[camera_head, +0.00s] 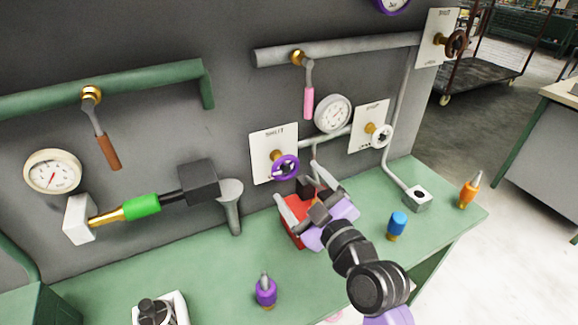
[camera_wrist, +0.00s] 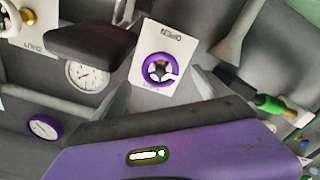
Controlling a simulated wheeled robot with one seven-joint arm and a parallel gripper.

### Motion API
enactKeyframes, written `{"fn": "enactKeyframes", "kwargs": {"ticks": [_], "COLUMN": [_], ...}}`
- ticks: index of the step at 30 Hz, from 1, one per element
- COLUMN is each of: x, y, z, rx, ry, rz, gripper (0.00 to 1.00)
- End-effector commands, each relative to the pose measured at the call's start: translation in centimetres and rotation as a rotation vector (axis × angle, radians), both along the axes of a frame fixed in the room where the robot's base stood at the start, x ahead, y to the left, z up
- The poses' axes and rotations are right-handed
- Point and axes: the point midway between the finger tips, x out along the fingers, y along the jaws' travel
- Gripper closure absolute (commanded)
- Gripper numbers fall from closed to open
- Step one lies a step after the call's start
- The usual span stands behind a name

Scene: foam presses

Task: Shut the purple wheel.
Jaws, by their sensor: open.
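The purple wheel (camera_head: 285,167) is a small handwheel on a brass stem in front of a white plate (camera_head: 267,141) on the grey wall panel. The wrist view shows the wheel (camera_wrist: 159,84) with its plate tilted; OPEN is legible at one end, and the other end's word is partly hidden by the wheel. My gripper (camera_head: 300,190) is open and empty, just below and right of the wheel in the head view. Its fingers point toward the panel and appear apart from the wheel.
A white wheel (camera_head: 381,134) and a gauge (camera_head: 333,113) are close on the right. A pink-handled lever (camera_head: 308,102) hangs above. A red object (camera_head: 294,226) sits behind my gripper on the green bench. A grey funnel-shaped post (camera_head: 231,205) stands left; blue (camera_head: 397,224) and purple (camera_head: 265,292) bottles stand nearer.

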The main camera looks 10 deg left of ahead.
Motion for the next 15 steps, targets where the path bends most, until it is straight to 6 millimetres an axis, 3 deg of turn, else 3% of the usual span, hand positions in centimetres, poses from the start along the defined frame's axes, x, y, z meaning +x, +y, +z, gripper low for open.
{"fn": "enactKeyframes", "kwargs": {"ticks": [15], "x": [5.4], "y": [3.6], "z": [0.2], "rx": [0.001], "ry": [0.000], "rz": [-0.001], "gripper": [0.14]}}
